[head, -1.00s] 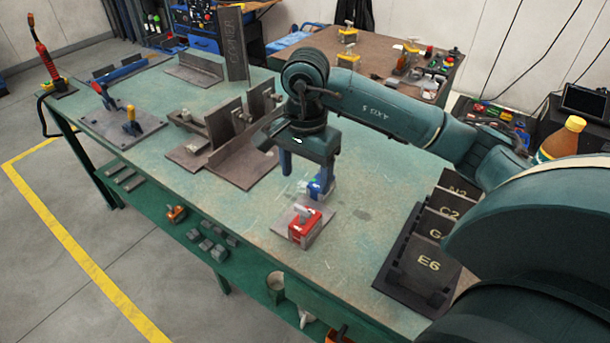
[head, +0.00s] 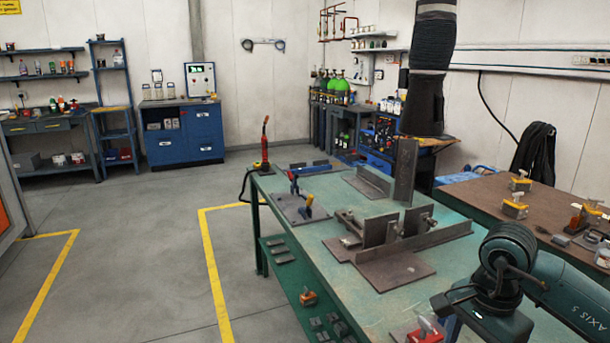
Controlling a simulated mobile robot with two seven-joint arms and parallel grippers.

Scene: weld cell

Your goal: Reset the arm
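My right arm comes in at the lower right of the head view. Its wrist and the body of my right gripper (head: 478,312) hang over the near right part of the green worktable (head: 375,308). Most of the fingers are cut off by the bottom edge, so their opening cannot be seen. A red block with a grey top (head: 427,330) sits on the table just left of the gripper, partly cut off at the bottom. My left gripper is not in view.
Grey steel angle plates (head: 395,262) and an upright plate (head: 404,172) stand on the worktable. A blue-handled clamp (head: 304,208) and red torch (head: 265,145) are at its far left. A brown table (head: 476,198) stands right. The floor (head: 150,235) at left is clear.

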